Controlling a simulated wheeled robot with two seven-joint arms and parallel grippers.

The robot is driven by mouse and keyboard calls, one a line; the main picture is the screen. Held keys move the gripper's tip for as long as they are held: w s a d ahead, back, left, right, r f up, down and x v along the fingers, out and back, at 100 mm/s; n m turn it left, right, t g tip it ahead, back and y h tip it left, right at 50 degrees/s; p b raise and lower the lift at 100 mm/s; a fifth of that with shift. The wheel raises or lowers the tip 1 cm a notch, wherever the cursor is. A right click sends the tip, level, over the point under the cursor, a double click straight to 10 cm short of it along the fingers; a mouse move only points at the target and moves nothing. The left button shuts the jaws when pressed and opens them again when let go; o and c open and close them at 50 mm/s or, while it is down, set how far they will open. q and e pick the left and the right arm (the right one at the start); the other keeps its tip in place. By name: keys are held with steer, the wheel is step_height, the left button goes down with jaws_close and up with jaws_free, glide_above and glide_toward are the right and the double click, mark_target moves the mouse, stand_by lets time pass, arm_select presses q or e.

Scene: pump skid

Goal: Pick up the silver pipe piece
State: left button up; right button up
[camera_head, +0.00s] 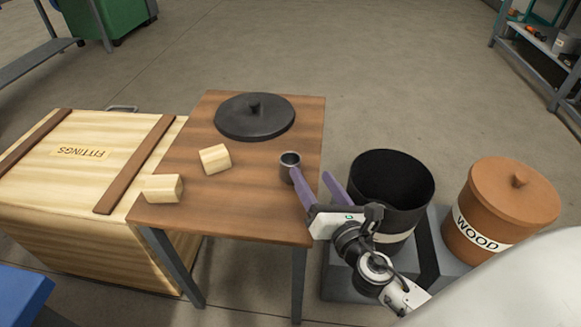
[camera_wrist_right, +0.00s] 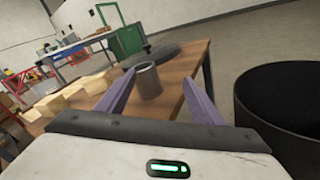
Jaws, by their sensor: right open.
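The silver pipe piece (camera_head: 288,166) is a short, hollow grey cylinder standing upright near the right edge of the brown wooden table (camera_head: 240,221). It also shows in the right wrist view (camera_wrist_right: 148,80), ahead of and between the finger lines. My right gripper (camera_head: 313,180) is open, with two purple fingers. In the head view one finger lies close to the pipe's right side; I cannot tell if they touch. The fingers also show in the right wrist view (camera_wrist_right: 158,97) with nothing held between them. My left gripper is not in view.
Two wood blocks (camera_head: 215,158) (camera_head: 163,188) and a black lid (camera_head: 255,118) lie on the table. An open black bin (camera_head: 366,190) stands right of it, beside a lidded brown WOOD bin (camera_head: 480,215). A FITTINGS crate (camera_head: 60,190) stands left.

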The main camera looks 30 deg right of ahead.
mark_target(286, 156)
steer(key=n, duration=0.1)
steer(key=w+a+n+y, duration=0.1)
steer(key=n, duration=0.3)
steer(key=shift+w+a+r+t+y, duration=0.15)
steer(key=shift+a+t+y, duration=0.2)
steer(key=shift+t+y, duration=0.05)
steer(key=shift+w+a+n+y, duration=0.15)
steer(key=shift+w+n+y, duration=0.15)
steer(key=shift+n, duration=0.5)
steer(key=w, duration=1)
steer(key=shift+c, duration=0.4)
steer(key=c, duration=1.1)
